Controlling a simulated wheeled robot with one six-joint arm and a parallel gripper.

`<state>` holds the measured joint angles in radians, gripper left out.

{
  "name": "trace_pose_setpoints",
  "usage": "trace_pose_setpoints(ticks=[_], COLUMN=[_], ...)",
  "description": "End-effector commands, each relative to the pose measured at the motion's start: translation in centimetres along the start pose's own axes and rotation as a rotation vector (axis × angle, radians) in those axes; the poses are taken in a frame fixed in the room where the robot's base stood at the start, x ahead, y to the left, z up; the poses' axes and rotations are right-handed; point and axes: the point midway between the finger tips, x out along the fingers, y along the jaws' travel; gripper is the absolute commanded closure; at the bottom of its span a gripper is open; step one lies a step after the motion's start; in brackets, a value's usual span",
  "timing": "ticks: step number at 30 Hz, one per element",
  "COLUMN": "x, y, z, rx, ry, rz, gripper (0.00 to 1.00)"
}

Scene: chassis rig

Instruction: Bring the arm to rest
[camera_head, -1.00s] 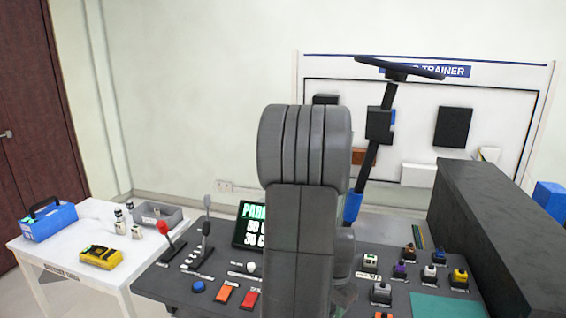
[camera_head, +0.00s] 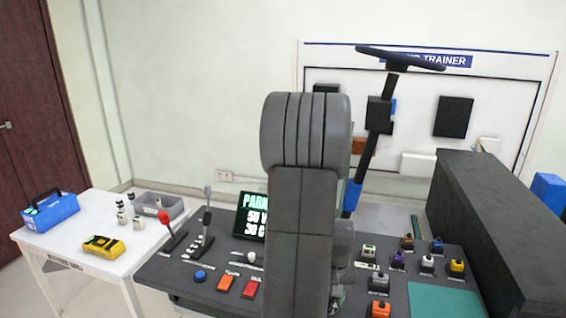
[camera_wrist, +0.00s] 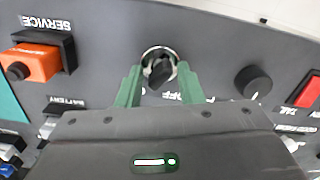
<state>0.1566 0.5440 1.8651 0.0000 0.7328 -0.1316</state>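My gripper (camera_wrist: 158,78) shows in the wrist view as two green fingers standing apart over the dark console panel. A black rotary switch (camera_wrist: 160,70) with a metal ring lies between and just beyond the fingertips. I cannot tell whether the fingers touch it. Nothing is seen held between them. In the camera_head view my grey arm stands upright in the middle, over the console (camera_head: 190,268), and hides the gripper and the switch.
The wrist view shows an orange SERVICE plug (camera_wrist: 38,62), a black knob (camera_wrist: 253,82) and a red button (camera_wrist: 309,92) nearby. The steering wheel (camera_head: 400,58) rises behind my arm. A dark block (camera_head: 480,215) stands right. A white table (camera_head: 70,242) holds a blue toolbox (camera_head: 50,210).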

Motion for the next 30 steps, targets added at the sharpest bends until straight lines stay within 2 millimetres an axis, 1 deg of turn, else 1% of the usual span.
trace_pose_setpoints(ticks=[10, 12, 15, 19, 24, 30], x=[-0.1, -1.4, -2.8, -4.2, -5.1, -5.2], y=[0.0, 0.0, 0.0, 0.0, 0.0, 0.0], z=[0.0, -0.1, -0.1, -0.1, 0.0, 0.0], rx=[-0.274, -0.273, -0.271, -0.27, -0.27, -0.269], ry=[-0.001, 0.005, 0.005, 0.002, 0.001, 0.0], rz=[0.0, 0.001, 0.001, 0.001, 0.0, 0.0], gripper=[0.66, 0.66, 0.66, 0.66, 0.66, 0.66])
